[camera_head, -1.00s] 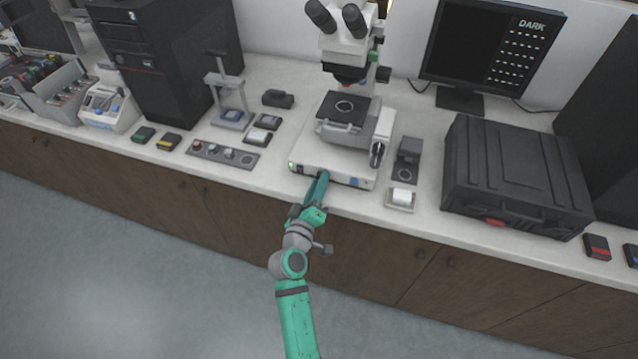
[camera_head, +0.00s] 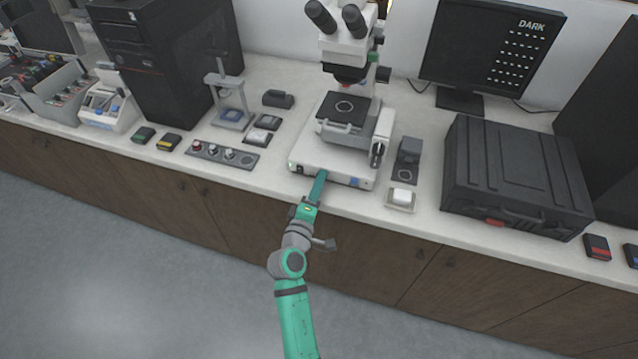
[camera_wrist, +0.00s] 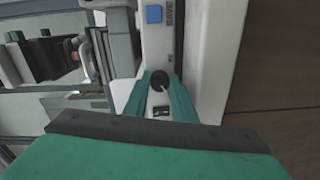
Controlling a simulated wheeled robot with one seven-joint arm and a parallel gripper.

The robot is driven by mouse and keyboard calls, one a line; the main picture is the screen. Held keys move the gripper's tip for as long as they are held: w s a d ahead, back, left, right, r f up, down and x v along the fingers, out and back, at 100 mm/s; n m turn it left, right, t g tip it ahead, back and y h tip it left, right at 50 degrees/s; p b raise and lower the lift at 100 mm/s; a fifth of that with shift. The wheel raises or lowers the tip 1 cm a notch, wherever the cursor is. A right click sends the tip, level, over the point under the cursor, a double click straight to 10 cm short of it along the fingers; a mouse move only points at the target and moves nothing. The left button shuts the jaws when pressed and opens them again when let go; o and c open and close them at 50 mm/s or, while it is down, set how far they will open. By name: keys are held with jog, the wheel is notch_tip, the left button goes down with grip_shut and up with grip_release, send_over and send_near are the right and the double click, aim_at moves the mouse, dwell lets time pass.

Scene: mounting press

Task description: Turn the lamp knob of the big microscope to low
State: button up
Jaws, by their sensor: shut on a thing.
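The big microscope (camera_head: 345,125) stands on the counter, its white base facing the front edge. In the wrist view, a dark round lamp knob (camera_wrist: 160,77) with a pale pointer mark sits on the base's front face (camera_wrist: 158,48). My gripper (camera_head: 322,175) reaches the front of the base in the head view. In the wrist view my gripper (camera_wrist: 160,88) has its two green fingers on either side of the knob, shut on it. The fingers hide the knob in the head view. A small dark switch (camera_wrist: 161,111) shows between the fingers, and a blue button (camera_wrist: 154,14) further along the face.
A black case (camera_head: 515,180) stands to the right, with a monitor (camera_head: 480,50) reading DARK behind it. A small white block on a tray (camera_head: 401,198) sits right of the base. A grey knob panel (camera_head: 222,154) lies to the left.

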jog(key=o, duration=1.1)
jog(key=shift+f, duration=0.1)
jog(key=shift+c, duration=0.2)
